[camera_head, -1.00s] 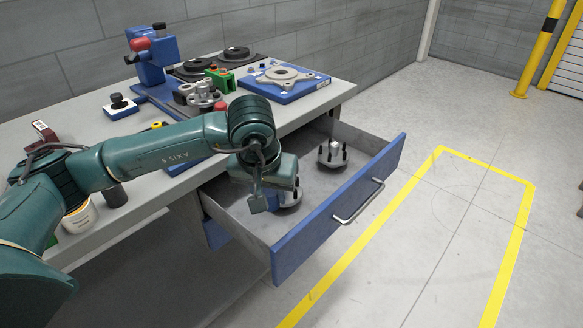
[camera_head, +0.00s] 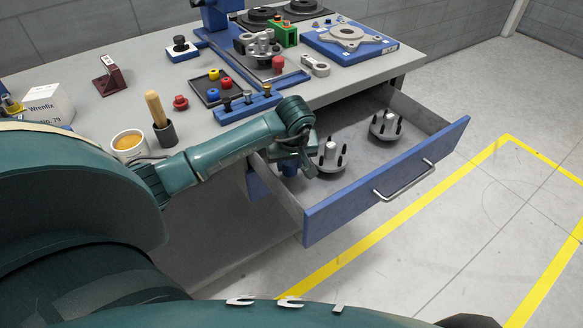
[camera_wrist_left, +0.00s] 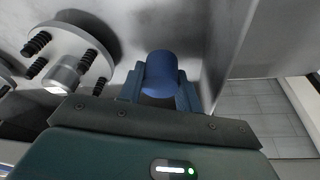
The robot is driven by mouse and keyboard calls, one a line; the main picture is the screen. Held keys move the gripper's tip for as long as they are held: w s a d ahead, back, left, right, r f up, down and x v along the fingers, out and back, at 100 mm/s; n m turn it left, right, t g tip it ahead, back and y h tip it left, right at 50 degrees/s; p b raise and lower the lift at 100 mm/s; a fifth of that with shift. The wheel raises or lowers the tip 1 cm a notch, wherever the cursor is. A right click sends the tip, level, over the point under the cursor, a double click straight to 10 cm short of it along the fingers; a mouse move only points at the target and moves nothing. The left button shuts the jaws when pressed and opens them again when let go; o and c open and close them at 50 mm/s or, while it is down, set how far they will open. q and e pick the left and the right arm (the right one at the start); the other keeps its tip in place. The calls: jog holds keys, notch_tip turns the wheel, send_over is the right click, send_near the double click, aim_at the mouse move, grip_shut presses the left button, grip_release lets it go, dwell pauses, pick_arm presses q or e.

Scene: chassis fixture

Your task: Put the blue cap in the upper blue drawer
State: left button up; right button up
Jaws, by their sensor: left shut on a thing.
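The blue cap (camera_head: 290,168) is between the fingers of my left gripper (camera_head: 295,160), which is shut on it. In the left wrist view, the cap (camera_wrist_left: 161,72) is a plain blue cylinder with a blue finger on each side of my gripper (camera_wrist_left: 160,92). The upper blue drawer (camera_head: 400,176) is pulled open, with a grey inside and a blue front. The gripper and cap are over its left end, near the left side wall. Whether the cap touches the drawer floor is hidden.
Two round flanges with dark studs stand in the drawer, one (camera_head: 327,160) just right of the gripper, another (camera_head: 386,126) farther right. The wrist view shows a flange (camera_wrist_left: 75,55) beside the cap. The workbench (camera_head: 110,88) holds fixtures, a cup (camera_head: 128,145) and trays.

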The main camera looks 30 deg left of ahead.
aim_at(290, 180)
pick_arm(q)
jog(key=shift+f, duration=1.35)
jog(key=shift+f, duration=0.15)
jog(key=o, duration=1)
jog(key=shift+c, duration=0.2)
jog(key=shift+r, duration=0.3)
jog(key=v, duration=1.1)
jog(key=shift+s+r+p, duration=0.15)
jog(key=shift+r+p, duration=0.2)
